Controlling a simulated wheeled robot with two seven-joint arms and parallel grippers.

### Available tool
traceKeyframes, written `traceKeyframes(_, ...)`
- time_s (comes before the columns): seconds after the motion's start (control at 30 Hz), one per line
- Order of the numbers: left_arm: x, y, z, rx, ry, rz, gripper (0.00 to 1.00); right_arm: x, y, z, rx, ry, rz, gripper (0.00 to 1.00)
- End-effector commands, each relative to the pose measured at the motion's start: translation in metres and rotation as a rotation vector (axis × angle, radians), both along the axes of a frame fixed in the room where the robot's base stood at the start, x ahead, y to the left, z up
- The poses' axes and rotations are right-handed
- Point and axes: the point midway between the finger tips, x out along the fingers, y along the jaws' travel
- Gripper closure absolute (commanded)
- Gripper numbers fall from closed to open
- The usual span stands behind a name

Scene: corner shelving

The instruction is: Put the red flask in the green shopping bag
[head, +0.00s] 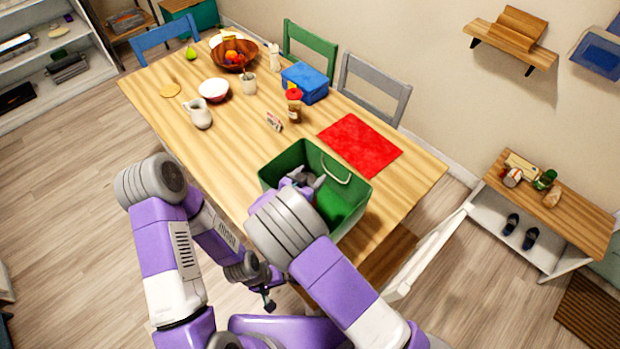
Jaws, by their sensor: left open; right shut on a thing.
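The green shopping bag (345,205) stands open on the near edge of the wooden table, with a pale handle at its right side. My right gripper (308,181) is over the bag's opening, with its fingers within the rim. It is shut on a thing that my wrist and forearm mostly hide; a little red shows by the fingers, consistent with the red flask. I cannot tell whether it touches the bag. My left gripper (268,299) is open and empty, low in front of the table's near edge.
A red mat (360,145) lies behind the bag. A red-lidded jar (294,106), small card (273,122), blue box (305,82), white pitcher (199,114), bowl (214,90) and fruit bowl (234,53) stand farther back. Chairs line the far side.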

Motion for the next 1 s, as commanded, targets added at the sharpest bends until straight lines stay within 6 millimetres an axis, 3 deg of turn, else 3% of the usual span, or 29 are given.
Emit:
traceKeyframes(0.4, 0.0002, 0.0000, -0.0035, 0.000, 0.000, 0.000, 0.02, 0.0009, -0.0002, -0.0078, 0.001, -0.005, -0.001, 1.00)
traceKeyframes(0.43, 0.0002, 0.0000, -0.0035, 0.000, 0.000, 0.000, 0.02, 0.0003, -0.0003, -0.0093, 0.001, -0.002, -0.001, 0.34)
traceKeyframes(0.6, 0.0001, 0.0000, -0.0028, 0.000, 0.000, 0.000, 0.02, 0.0004, -0.0002, -0.0082, 0.001, -0.002, -0.001, 0.10)
traceKeyframes(1.0, 0.0002, 0.0000, 0.0040, 0.000, 0.000, 0.000, 0.02, -0.0018, 0.0020, -0.0006, 0.002, -0.001, -0.001, 0.10)
